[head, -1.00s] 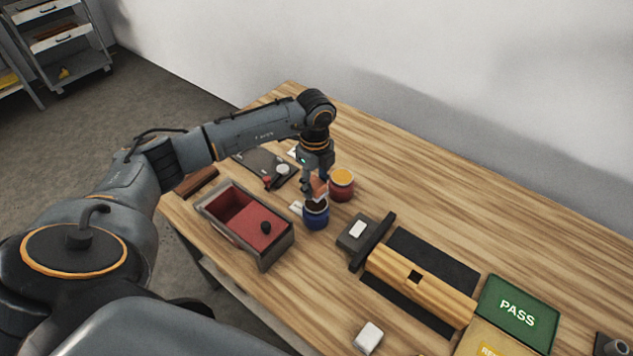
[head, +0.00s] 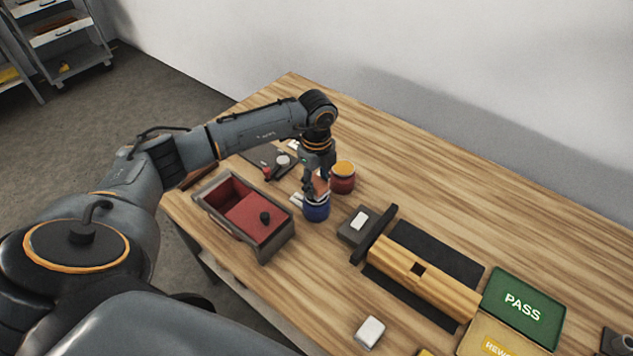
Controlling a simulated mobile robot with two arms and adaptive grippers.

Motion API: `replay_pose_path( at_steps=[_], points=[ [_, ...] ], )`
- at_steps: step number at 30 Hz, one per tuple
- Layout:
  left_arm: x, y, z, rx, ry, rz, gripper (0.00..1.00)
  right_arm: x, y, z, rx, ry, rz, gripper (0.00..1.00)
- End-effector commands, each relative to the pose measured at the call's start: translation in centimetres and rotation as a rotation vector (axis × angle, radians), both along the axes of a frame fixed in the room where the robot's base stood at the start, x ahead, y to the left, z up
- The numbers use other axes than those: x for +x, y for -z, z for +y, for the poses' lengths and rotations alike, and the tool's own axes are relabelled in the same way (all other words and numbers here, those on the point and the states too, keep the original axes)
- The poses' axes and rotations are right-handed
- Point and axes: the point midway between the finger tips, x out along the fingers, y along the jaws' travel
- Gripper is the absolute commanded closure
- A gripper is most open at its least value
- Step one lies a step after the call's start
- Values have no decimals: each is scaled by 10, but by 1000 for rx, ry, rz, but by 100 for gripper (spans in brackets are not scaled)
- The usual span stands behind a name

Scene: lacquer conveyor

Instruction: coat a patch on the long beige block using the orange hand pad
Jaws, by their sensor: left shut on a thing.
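The long beige block (head: 440,286) lies on a dark mat at the centre right, with a small black square (head: 418,269) on its top. My left gripper (head: 317,191) points down, shut on the orange hand pad (head: 321,186), which is mostly hidden between its fingers. The pad is at the mouth of a blue jar (head: 316,211); how far it goes in is hidden. A red jar (head: 343,183) with an orange-yellow top stands just behind, to the right. My right gripper is out of view.
A red-lined grey box (head: 276,252) with a dark knob stands left of the jars. A dark clamp-like block (head: 357,225) sits at the beige block's left end. A white block (head: 369,332), a green PASS tray (head: 523,308) and a yellow REWORK tray (head: 480,335) lie nearer the front.

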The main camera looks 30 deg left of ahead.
Motion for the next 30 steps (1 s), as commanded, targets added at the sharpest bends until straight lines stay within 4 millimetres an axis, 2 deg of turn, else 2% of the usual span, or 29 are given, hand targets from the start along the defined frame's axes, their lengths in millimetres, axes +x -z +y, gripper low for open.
replay_pose_path(
  at_steps=[30],
  points=[
    [0, 11, 0, 0, 0, 0, 85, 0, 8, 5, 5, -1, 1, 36]
  ],
)
